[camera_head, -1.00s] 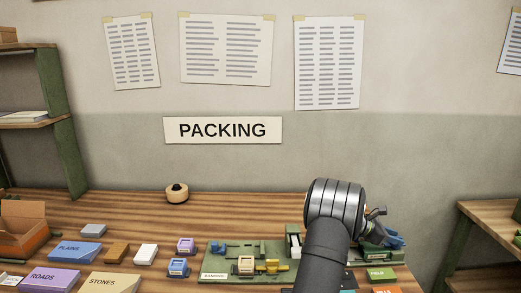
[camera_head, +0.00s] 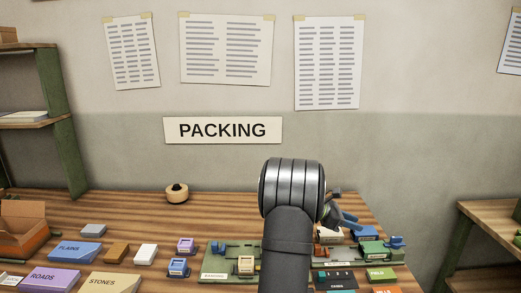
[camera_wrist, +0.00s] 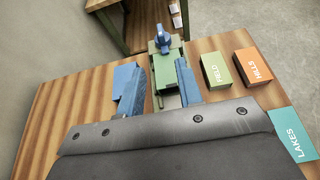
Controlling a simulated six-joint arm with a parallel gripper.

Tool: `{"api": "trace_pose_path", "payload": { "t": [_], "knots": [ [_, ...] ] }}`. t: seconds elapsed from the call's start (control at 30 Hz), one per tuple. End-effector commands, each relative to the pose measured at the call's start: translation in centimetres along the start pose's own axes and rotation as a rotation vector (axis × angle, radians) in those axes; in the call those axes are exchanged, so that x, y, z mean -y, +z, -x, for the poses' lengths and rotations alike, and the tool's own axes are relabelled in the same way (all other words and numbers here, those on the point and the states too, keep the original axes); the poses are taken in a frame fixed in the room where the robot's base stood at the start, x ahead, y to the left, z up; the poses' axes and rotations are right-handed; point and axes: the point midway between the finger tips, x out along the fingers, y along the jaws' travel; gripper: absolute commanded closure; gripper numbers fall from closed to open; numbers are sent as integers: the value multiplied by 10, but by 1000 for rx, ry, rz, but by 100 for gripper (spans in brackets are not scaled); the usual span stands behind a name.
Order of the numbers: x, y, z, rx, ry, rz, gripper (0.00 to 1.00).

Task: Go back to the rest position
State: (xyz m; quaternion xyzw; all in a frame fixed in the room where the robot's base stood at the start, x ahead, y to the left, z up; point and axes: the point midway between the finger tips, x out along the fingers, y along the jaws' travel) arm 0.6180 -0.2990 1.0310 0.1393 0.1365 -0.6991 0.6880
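My gripper (camera_head: 345,216) is above the right part of the table in the head view, partly behind my arm. In the wrist view its two blue fingers (camera_wrist: 156,68) stand apart, with nothing held between them. Beyond the fingertips is a green fixture with a blue part on top (camera_wrist: 165,46). That fixture also shows at the table's right in the head view (camera_head: 378,249). I cannot tell the exact height of the fingers above the table.
A green FIELD block (camera_wrist: 216,70), an orange HILLS block (camera_wrist: 253,65) and a teal LAKES block (camera_wrist: 294,132) lie right of the gripper. My arm partly hides the green board (camera_head: 218,262). Labelled blocks, including PLAINS (camera_head: 75,252), lie left. A tape roll (camera_head: 177,194) stands behind.

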Motion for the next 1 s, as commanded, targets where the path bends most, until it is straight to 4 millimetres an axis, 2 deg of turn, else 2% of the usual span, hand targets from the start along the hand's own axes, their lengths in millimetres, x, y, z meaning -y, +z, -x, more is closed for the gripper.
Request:
{"api": "trace_pose_path", "payload": {
  "t": [0.03, 0.1, 0.9, 1.0],
  "knots": [
    [-1, 0, 12, 0, 5, 1, 67],
    [1, 0, -10, 0, -5, 1, 67],
    [1, -1, -172, 0, -2, 2, 67],
    [2, 1, -168, 1, 73, 31, 67]
  ]
}}
